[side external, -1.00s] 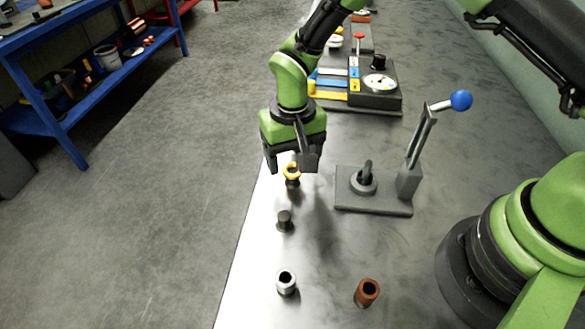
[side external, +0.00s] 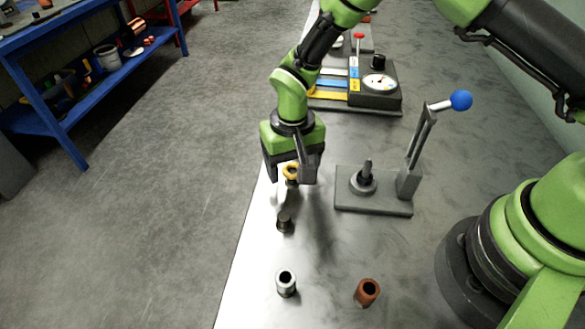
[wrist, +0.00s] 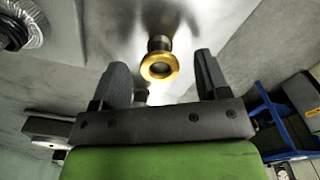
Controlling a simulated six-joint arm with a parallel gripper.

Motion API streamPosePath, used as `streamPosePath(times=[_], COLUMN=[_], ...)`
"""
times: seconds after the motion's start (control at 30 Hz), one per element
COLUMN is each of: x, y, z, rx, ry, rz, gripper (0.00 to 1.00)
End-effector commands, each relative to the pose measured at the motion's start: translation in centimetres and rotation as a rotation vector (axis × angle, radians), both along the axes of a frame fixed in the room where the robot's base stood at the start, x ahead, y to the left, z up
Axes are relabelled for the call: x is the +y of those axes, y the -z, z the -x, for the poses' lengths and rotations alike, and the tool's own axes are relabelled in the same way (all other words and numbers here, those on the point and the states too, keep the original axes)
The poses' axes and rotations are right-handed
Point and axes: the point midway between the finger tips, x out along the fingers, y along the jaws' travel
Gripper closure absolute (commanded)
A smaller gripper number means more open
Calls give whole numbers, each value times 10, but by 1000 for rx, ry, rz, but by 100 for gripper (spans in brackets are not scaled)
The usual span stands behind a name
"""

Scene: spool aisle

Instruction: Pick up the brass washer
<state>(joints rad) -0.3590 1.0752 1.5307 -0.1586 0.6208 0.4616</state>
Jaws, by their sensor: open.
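The brass washer (side external: 290,169) is a gold ring sitting on top of a short dark post near the left edge of the metal bench. In the wrist view the washer (wrist: 160,67) shows as a gold ring around a dark centre, ahead of and between the fingers. My gripper (side external: 291,175) is open, pointing down, with one finger on each side of the washer in the side view. In the wrist view my gripper (wrist: 160,75) has nothing between its fingers' pads that I can see it touch. The fingers partly hide the post in the side view.
A dark post (side external: 285,222), a silver spool (side external: 286,283) and a rust-brown spool (side external: 367,292) stand nearer the camera. A grey lever fixture (side external: 374,207) with a blue knob (side external: 461,100) stands to the right. A dial box (side external: 376,85) is behind.

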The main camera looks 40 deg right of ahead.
Motion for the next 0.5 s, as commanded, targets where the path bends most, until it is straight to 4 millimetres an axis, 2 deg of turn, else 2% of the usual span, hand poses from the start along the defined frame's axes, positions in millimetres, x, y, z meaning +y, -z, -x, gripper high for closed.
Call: streamPosePath(times=[0.17, 0.4, 0.5], x=[0, 0, 0], y=[0, 0, 0], z=[0, 0, 0], rx=[0, 0, 0], ry=[0, 0, 0], rz=[0, 0, 0], gripper=[31, 84, 85])
